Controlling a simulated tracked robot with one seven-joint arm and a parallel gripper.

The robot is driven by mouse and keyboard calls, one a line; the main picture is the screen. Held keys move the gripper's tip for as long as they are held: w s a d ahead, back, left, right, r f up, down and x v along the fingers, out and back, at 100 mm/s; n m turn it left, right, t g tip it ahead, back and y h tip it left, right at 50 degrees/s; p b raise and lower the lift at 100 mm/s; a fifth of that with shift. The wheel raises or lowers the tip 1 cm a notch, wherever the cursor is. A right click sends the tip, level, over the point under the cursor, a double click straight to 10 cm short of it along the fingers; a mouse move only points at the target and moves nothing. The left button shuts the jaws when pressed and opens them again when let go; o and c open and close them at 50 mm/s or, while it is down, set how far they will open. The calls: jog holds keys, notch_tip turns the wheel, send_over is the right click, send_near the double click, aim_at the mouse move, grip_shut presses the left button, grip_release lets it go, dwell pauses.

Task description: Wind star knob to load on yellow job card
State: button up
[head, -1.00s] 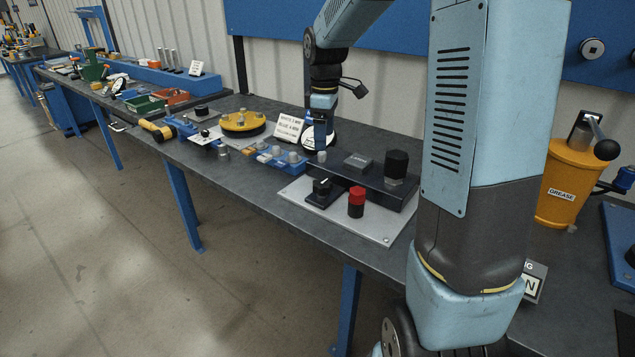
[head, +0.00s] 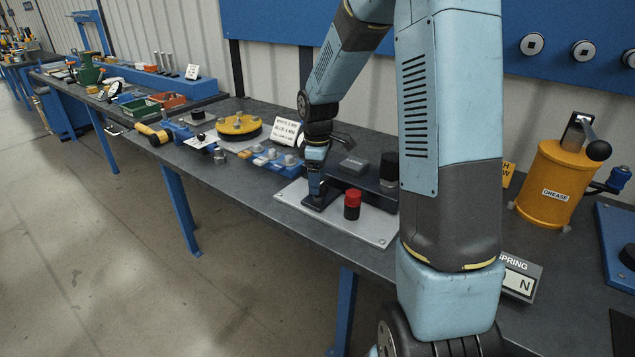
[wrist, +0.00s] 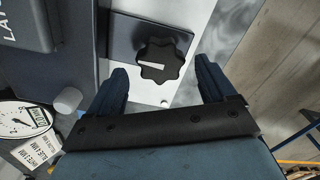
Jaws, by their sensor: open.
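The black star knob (wrist: 160,60) has a lobed rim and a white pointer line. It sits on a small dark base plate, between and just beyond my fingertips in the wrist view. My gripper (wrist: 160,68) is open, one finger on either side, with gaps to the knob. A yellow card (head: 507,174) is partly hidden behind my arm; only a few letters show. A SPRING readout (head: 520,280) with an N is also partly covered by my arm.
A red-topped black knob (head: 352,204) stands close right of my gripper on the pale plate (head: 345,226). A dark block with a tall black cylinder (head: 389,168) is behind. A white card (head: 286,130) and dial gauge (wrist: 22,122) stand nearby. A yellow grease pot (head: 553,185) is right.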

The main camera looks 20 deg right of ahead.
jog(key=shift+f, duration=0.85)
jog(key=c, duration=1.1)
